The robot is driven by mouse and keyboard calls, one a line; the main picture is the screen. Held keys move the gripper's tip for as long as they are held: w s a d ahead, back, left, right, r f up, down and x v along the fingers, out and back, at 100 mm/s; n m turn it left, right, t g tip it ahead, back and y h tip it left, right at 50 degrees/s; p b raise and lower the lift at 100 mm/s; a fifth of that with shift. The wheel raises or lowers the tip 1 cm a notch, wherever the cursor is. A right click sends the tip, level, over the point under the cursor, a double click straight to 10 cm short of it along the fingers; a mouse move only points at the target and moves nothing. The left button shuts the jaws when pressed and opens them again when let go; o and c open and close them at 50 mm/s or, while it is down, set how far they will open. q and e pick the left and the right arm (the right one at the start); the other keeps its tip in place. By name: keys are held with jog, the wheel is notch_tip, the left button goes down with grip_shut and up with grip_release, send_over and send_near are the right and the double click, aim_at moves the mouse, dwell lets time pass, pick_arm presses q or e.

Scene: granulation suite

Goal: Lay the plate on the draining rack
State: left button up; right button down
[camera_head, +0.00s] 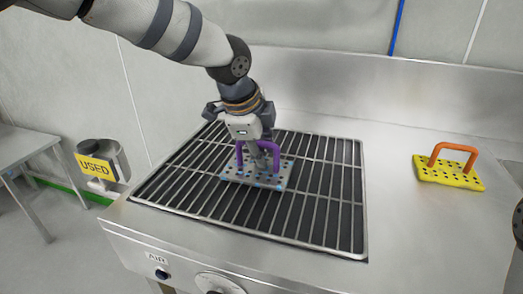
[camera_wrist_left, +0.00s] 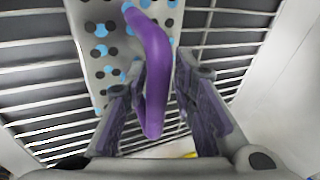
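The plate (camera_head: 232,176) is grey with blue and black holes and has a purple handle (camera_head: 239,155). My left gripper (camera_head: 260,155) reaches down over the plate at the handle. In the left wrist view the purple handle (camera_wrist_left: 156,80) stands between the two fingers (camera_wrist_left: 160,75), with a visible gap beside it, so the gripper looks open. The plate also shows there (camera_wrist_left: 105,40). My right gripper is not in view.
A yellow perforated plate (camera_head: 448,173) with an orange handle lies on the steel top at the right. A bin marked USED (camera_head: 96,166) stands at the left near a metal table (camera_head: 22,145). The steel top (camera_head: 415,225) right of the rack is mostly clear.

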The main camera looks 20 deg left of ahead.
pick_arm(q)
jog(key=v, duration=1.2)
jog(key=shift+p, duration=0.3)
